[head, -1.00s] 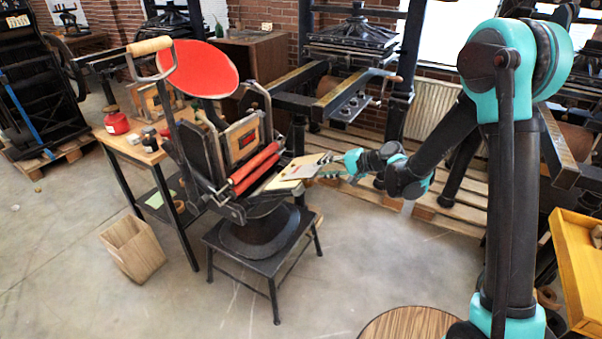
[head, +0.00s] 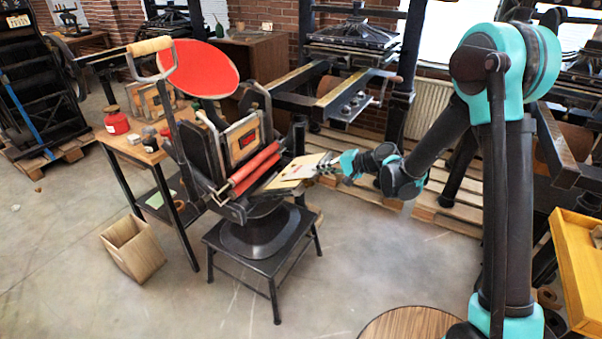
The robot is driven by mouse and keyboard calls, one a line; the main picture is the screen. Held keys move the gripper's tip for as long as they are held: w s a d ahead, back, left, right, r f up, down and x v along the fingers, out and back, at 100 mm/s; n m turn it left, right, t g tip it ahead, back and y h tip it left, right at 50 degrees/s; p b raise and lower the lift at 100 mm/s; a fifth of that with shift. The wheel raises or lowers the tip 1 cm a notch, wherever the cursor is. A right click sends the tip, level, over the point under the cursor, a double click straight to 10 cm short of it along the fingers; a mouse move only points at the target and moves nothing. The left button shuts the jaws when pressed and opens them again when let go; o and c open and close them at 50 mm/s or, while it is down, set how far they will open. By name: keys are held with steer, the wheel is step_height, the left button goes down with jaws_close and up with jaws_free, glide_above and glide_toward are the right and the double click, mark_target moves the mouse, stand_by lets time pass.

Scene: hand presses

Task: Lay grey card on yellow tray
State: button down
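My gripper (head: 329,166) is at the right end of the hand press (head: 248,158), beside a pale flat piece (head: 300,167) on or just above its feed board. The piece looks cream to light grey; I cannot tell whether it is the grey card or part of the board. The fingers are small and overlap its right edge, so I cannot tell whether they are shut on it. A yellow tray (head: 577,275) is cut off by the right edge of the view, in front of the arm's far side.
The press stands on a black stool (head: 262,245). A side table (head: 133,150) with a red can (head: 116,122) is left of it. A wooden bin (head: 134,250) stands on the floor. Round wooden top (head: 408,325) is at the bottom. Pallets (head: 375,180) lie behind.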

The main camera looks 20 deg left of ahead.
steer(key=shift+d, duration=0.1)
steer(key=shift+v, duration=1.45)
steer(key=shift+s+d+r, duration=0.1)
steer(key=shift+d+r, duration=0.3)
steer(key=shift+r, duration=0.35)
steer(key=shift+w+d+r, duration=0.1)
steer(key=shift+d+r, duration=0.35)
steer(key=shift+r, duration=0.3)
steer(key=shift+s+d+r, duration=0.1)
steer(key=shift+d+r, duration=0.3)
steer(key=shift+r, duration=0.3)
steer(key=shift+s, duration=0.1)
